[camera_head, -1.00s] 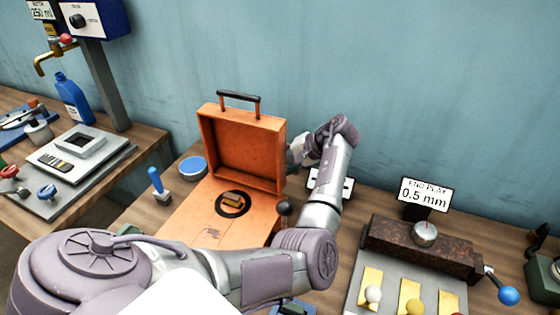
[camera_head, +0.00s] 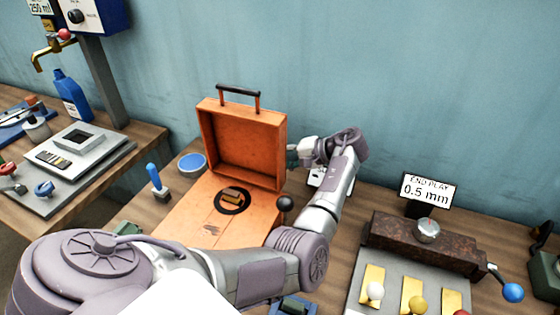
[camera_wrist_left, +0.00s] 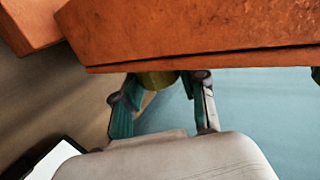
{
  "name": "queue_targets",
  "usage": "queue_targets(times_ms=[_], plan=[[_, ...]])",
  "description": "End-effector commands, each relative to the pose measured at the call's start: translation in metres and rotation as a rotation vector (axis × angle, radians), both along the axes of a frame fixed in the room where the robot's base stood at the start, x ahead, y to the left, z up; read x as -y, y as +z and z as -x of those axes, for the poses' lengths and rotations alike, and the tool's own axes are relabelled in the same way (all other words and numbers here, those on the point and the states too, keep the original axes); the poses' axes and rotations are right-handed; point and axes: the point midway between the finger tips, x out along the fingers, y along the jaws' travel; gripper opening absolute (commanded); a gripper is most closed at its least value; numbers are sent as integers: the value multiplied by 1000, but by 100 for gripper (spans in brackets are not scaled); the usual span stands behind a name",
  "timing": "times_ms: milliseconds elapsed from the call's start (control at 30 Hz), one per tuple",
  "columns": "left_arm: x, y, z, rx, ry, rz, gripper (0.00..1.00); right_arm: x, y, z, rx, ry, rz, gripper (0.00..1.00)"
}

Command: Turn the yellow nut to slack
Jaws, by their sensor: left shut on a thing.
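A yellow-olive round piece, which looks like the yellow nut (camera_wrist_left: 157,78), shows in the left wrist view at the edge of an orange case wall. My left gripper (camera_wrist_left: 160,95) is shut on it, with one teal finger on each side. The case wall hides part of the piece. In the head view my left gripper (camera_head: 292,156) is at the right edge of the upright lid of the orange case (camera_head: 238,143), partly hidden behind it. I cannot see the nut there. My right gripper is not in view.
My left arm reaches across the bench front. A dark block with a dial (camera_head: 426,230) and the "END PLAY 0.5 mm" sign (camera_head: 428,189) stand right of it. A blue-handled tool (camera_head: 157,181) and a blue-topped tin (camera_head: 192,163) are left of the case.

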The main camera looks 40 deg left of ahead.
Motion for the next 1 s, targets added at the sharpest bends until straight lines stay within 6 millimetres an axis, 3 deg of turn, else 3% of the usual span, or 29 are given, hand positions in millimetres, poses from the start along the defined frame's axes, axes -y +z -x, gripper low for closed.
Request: queue_targets(times_ms=[200, 500, 1000], plan=[[0, -7, -1, -50, 2, -160, 7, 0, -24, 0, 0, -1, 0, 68], [1, -7, -1, -96, 6, -311, 7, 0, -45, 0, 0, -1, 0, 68], [1, -4, -1, -115, 8, -365, 7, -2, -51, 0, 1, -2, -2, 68]])
